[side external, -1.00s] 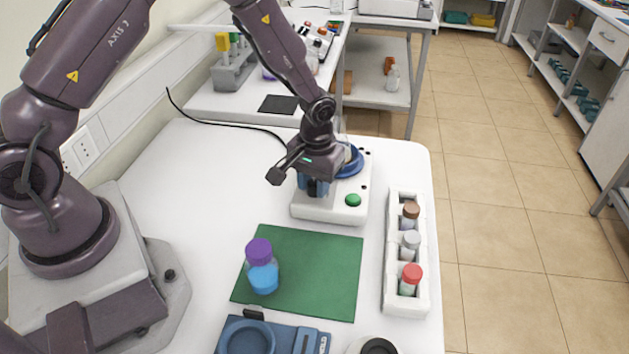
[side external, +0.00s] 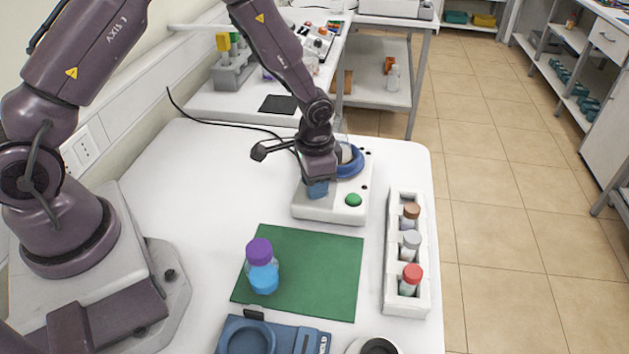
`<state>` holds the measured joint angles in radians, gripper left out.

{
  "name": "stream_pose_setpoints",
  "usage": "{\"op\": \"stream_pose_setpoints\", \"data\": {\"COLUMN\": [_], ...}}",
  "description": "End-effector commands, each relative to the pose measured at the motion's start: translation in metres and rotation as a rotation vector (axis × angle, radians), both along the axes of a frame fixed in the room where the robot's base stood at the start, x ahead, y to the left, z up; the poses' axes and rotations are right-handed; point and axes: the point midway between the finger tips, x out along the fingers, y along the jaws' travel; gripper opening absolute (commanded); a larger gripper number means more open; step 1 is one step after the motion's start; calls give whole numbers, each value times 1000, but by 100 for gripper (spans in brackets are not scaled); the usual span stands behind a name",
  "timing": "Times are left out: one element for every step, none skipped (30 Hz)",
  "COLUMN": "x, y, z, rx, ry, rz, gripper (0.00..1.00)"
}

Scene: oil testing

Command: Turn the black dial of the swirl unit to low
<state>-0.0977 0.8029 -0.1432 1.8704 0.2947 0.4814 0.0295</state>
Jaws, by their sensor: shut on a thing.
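The swirl unit (side external: 328,212) is a white box with a blue ring (side external: 349,168) on top and a green button (side external: 353,200) at its front right. My gripper (side external: 317,190) points down at the front left of the unit's top, with blue fingers partly showing. It is shut on the black dial, which the fingers and wrist hide. The dial's pointer and any setting marks cannot be seen.
A bottle with a purple cap (side external: 259,263) stands on a green mat (side external: 318,288) in front of the unit. A white rack (side external: 422,292) with capped vials is at the right. A blue fixture (side external: 285,339) lies at the front edge. A black cable runs behind the unit.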

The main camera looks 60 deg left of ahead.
Motion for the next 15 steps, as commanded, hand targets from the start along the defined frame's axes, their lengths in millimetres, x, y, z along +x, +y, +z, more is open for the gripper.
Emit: {"op": "stream_pose_setpoints", "data": {"x": [0, 0, 0, 0, 0, 0, 0, 0, 0, 0, 0, 0, 0, 0, 0], "y": [0, 0, 0, 0, 0, 0, 0, 0, 0, 0, 0, 0, 0, 0, 0], "z": [1, 1, 1, 1, 1, 1, 1, 1, 1, 1, 1, 1, 1, 2, 1], "rx": [1, 1, 1, 1, 1, 1, 1, 1, 1, 1, 1, 1, 1, 1, 1], "ry": [0, 0, 0, 0, 0, 0, 0, 0, 0, 0, 0, 0, 0, 0, 0], "rz": [-13, -18, -24, -27, -30, -33, -35, -36, -37, -38, -38, -37, -37, -37, -37], "gripper": [7, 7, 7, 7, 7, 7, 7, 7, 7, 7, 7, 7, 7, 7, 7]}}
